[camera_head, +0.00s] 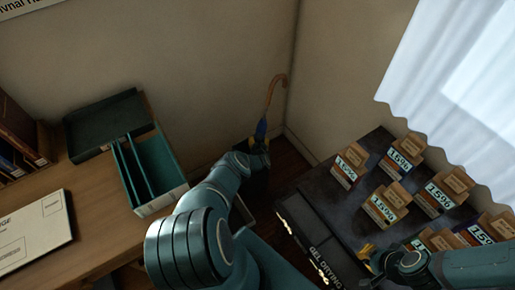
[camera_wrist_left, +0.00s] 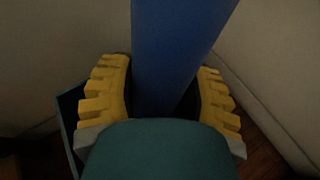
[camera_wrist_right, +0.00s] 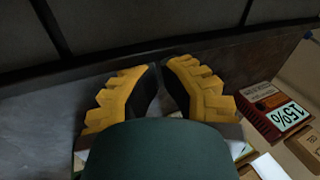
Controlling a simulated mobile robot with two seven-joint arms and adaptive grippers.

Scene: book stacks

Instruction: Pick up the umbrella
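The umbrella (camera_head: 262,128) has a light wooden crook handle and a blue body. It leans slightly in the back corner, its lower part hidden by my left gripper and arm. My left gripper (camera_head: 256,146) is at the blue body. In the left wrist view, the blue umbrella (camera_wrist_left: 178,45) fills the space between the yellow fingers (camera_wrist_left: 165,80) of my left gripper, which appear closed on it. My right gripper (camera_head: 368,252) is over the dark table at the right. In the right wrist view, its fingertips (camera_wrist_right: 160,66) meet with nothing between them.
A dark table (camera_head: 315,215) at right holds several boxes with 15% labels (camera_head: 383,205). Walls close in behind the umbrella. A dark bin (camera_head: 240,208) shows beside my left arm.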

